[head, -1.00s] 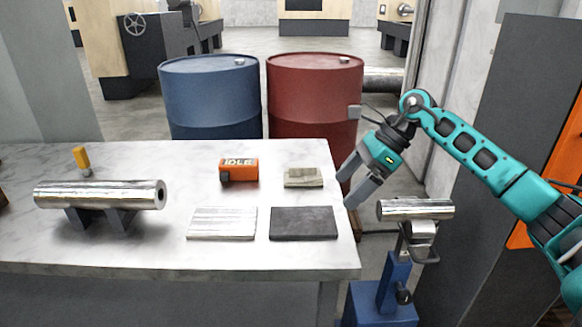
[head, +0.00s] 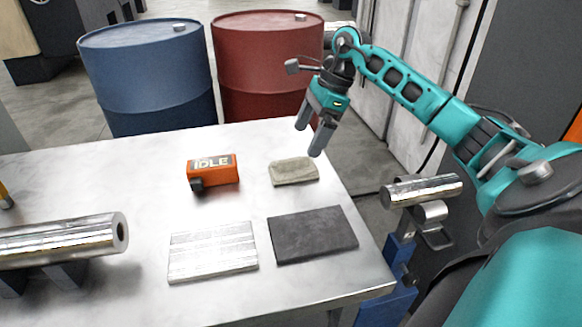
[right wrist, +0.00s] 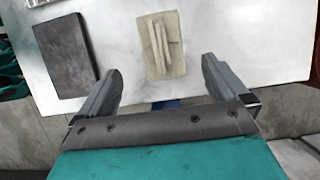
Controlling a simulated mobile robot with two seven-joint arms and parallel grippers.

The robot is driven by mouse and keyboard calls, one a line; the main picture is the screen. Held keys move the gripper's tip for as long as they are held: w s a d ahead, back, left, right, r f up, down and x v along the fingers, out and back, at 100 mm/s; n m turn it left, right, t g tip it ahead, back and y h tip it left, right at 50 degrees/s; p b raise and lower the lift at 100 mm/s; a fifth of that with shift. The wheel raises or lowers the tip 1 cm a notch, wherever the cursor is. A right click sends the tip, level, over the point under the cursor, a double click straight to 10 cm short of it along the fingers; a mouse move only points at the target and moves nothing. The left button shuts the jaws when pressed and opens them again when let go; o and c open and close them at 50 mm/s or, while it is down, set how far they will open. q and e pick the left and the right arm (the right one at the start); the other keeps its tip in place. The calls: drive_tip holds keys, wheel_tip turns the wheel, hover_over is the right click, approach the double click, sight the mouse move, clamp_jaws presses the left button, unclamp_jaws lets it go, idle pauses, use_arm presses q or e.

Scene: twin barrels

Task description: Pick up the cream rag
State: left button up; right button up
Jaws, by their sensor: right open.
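The cream rag (head: 293,171) lies folded on the table near its right edge, to the right of an orange box. It also shows in the right wrist view (right wrist: 162,46), ahead of and between the two fingers, with raised folds along its middle. My right gripper (head: 308,141) is open and empty. In the head view it hangs above and a little beyond the rag, near the table's far right edge. In the right wrist view the open fingers (right wrist: 160,85) are apart from the rag. My left gripper is not in view.
A dark grey pad (head: 312,235) and a ribbed silver plate (head: 212,252) lie in front of the rag. The orange box marked IDLE (head: 213,172) stands left of it. A metal cylinder (head: 422,190) rests on a blue stand. Red (head: 268,68) and blue (head: 148,75) barrels stand behind the table.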

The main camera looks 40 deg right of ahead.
sight(295, 157)
drive_tip(key=x, duration=0.2)
drive_tip(key=shift+w+a+f, duration=0.1)
drive_tip(key=shift+a+f, duration=0.05)
drive_tip(key=shift+f, duration=0.15)
drive_tip(key=shift+w+a+f, duration=0.1)
drive_tip(key=shift+a+f, duration=0.15)
drive_tip(key=shift+f, duration=0.25)
drive_tip(key=x, duration=0.4)
drive_tip(key=shift+w+a+f, duration=0.15)
drive_tip(key=shift+w+f, duration=0.05)
drive_tip(key=shift+f, duration=0.05)
drive_tip(key=c, duration=1.1)
drive_tip(key=shift+r, duration=0.2)
wheel_tip(295, 157, up, 20)
drive_tip(key=shift+f+p, duration=0.15)
drive_tip(key=shift+p, duration=0.95)
